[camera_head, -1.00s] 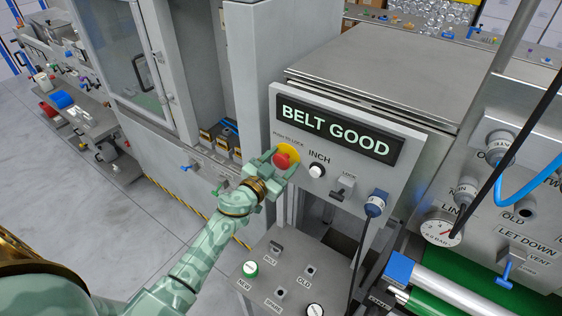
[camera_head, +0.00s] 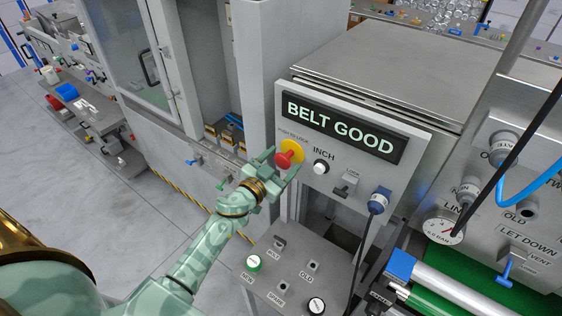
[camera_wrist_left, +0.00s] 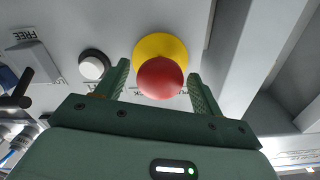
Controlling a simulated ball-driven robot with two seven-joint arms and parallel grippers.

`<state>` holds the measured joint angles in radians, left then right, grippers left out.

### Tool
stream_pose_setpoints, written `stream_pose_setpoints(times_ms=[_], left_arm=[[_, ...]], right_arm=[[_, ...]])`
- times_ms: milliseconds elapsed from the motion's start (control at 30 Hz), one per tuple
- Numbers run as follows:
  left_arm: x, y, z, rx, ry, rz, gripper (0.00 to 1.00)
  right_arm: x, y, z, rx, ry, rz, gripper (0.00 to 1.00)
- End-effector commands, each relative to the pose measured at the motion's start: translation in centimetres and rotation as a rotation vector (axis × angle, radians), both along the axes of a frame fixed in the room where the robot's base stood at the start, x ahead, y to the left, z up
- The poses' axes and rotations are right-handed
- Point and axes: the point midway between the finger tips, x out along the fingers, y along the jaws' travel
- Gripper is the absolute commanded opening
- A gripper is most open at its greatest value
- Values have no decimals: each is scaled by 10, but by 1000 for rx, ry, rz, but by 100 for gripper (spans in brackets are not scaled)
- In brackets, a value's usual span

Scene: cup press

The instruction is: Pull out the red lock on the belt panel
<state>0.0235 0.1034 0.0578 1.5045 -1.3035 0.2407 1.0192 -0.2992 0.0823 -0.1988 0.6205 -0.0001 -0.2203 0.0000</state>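The grey belt panel (camera_head: 405,176) carries a lit display reading BELT GOOD (camera_head: 340,130). At its left is the red lock knob (camera_head: 284,160) in front of a round yellow plate (camera_head: 293,149), labelled PUSH TO LOCK. My left gripper (camera_head: 279,164) is at the knob, one finger on each side of it. In the left wrist view the red knob (camera_wrist_left: 161,79) sits between the fingers of my left gripper (camera_wrist_left: 160,82), with a gap at the left finger and little or none visible at the right one. The fingers are apart and not closed on it. My right gripper is not in view.
A lower control box (camera_head: 285,262) with buttons stands below. A cabinet edge (camera_head: 250,80) rises close on the left.

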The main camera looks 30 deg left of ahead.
Motion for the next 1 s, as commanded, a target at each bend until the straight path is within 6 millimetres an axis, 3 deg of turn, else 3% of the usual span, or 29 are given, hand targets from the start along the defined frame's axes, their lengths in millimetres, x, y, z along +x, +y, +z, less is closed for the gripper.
stream_pose_setpoints(times_ms=[133,267,700,800,1000], left_arm=[[-5,1,0,0,0,0,67],[-27,4,0,0,2,1,67],[-138,19,-2,-2,2,1,67],[-152,21,-2,-1,2,1,67],[-163,23,0,0,-1,0,67]], right_arm=[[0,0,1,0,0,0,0],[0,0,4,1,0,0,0],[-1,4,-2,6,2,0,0],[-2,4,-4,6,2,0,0],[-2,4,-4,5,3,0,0]])
